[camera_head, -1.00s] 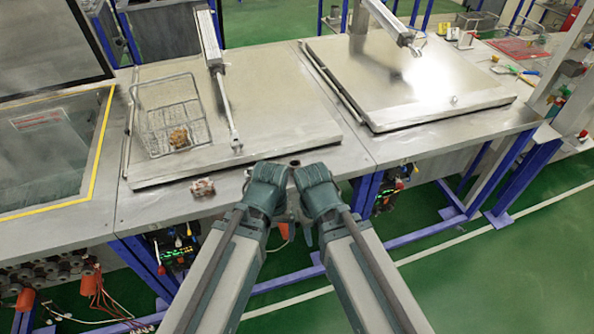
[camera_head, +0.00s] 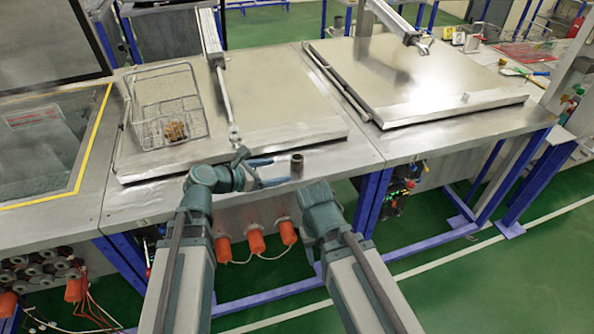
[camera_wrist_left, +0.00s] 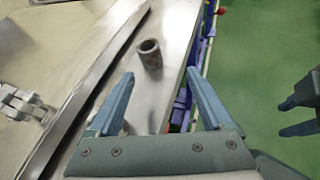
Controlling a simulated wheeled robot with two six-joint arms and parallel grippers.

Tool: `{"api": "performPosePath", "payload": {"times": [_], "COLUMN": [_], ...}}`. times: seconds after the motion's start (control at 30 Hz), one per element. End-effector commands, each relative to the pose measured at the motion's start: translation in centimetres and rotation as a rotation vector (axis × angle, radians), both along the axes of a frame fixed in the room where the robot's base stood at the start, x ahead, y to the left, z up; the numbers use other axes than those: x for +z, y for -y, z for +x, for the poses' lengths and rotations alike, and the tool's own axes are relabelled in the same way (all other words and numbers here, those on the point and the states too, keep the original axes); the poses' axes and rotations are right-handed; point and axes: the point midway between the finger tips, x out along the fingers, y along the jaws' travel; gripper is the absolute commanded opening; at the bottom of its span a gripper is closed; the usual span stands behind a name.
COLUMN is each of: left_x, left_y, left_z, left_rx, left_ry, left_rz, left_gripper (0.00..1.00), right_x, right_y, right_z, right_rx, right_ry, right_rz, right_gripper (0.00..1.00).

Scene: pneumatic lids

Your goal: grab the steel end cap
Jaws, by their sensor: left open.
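The steel end cap (camera_head: 297,164) is a small dark grey, hollow cylinder standing upright on the front strip of the steel bench. In the left wrist view the end cap (camera_wrist_left: 149,54) shows its open top, just beyond my fingertips. My left gripper (camera_head: 280,171) is open and empty, with its blue fingers pointing at the cap from the left. In the wrist view the left fingers (camera_wrist_left: 160,75) are spread, with the cap ahead of the gap and nearer the left finger. My right gripper (camera_wrist_left: 283,118) shows at the right edge of that view, fingers apart and empty.
A wire basket (camera_head: 146,107) with a brown piece (camera_head: 175,131) stands on the left lid (camera_head: 270,90). A pneumatic cylinder (camera_head: 210,35) runs down to that lid behind the cap. The bench's front edge is close to the cap. A second lid (camera_head: 420,75) lies to the right.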

Motion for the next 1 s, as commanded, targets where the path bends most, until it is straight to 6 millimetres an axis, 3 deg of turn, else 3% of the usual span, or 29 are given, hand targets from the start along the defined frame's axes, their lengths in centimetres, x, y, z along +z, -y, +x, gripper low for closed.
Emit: {"api": "performPosePath", "payload": {"times": [0.27, 0.7, 1.0], "left_x": [0.5, -2.4, -2.7], "left_y": [-0.8, 4.0, 5.0], "left_z": [0.9, 5.6, 6.3], "left_rx": [0.071, 0.067, 0.069], "left_ry": [-0.035, -0.034, -0.034], "left_rz": [-0.096, -0.093, -0.092], "left_gripper": [0.83, 0.83, 0.83], "right_x": [-0.5, -3.3, -3.6], "right_y": [0.0, 0.0, 0.0], "right_z": [0.0, 0.0, 0.0], "right_rx": [0.0, 0.0, 0.0], "right_ry": [0.0, 0.0, 0.0], "right_rz": [0.0, 0.0, 0.0], "right_gripper": [0.5, 0.5, 0.5]}}
